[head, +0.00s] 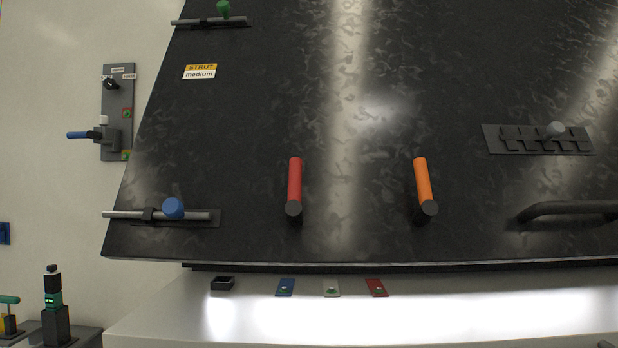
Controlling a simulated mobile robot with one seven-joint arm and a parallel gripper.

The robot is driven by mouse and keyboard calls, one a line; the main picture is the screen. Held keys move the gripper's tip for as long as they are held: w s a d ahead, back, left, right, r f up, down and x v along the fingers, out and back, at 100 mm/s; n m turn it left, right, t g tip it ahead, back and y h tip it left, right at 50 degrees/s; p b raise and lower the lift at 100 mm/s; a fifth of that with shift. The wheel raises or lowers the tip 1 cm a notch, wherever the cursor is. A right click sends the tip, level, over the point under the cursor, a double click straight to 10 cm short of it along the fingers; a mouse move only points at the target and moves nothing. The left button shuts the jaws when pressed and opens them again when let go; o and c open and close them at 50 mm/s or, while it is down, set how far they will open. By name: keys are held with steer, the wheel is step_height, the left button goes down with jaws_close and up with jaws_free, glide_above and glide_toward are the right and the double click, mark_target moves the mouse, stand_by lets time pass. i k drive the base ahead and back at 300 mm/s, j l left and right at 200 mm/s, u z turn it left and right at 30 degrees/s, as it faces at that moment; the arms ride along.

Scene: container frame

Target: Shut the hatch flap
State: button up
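The hatch flap (260,110) is a large dark mottled panel that fills most of the head view. Its lower edge stands out above a white ledge, with a dark strip showing beneath it. A red handle (295,185) and an orange handle (423,185) stick out from its lower middle. A dark bar handle (568,208) sits at the lower right. A bolt with a blue knob (173,208) is at the lower left, and one with a green knob (223,9) is at the upper left. A yellow and white label reads "STRUT medium" (200,71). My gripper is not in view.
A slotted plate with a grey knob (556,130) is on the panel's right. The white ledge (450,310) carries a small black box (222,284) and blue, white and red tabs. A grey wall plate with a blue lever (77,135) and a dark post device (54,310) stand at left.

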mark_target(357, 91)
steer(key=z, duration=1.3)
steer(key=l+u, duration=0.3)
steer(key=l, duration=0.45)
steer(key=l+u, duration=0.3)
steer(key=l, duration=0.4)
steer(key=i+j, duration=0.4)
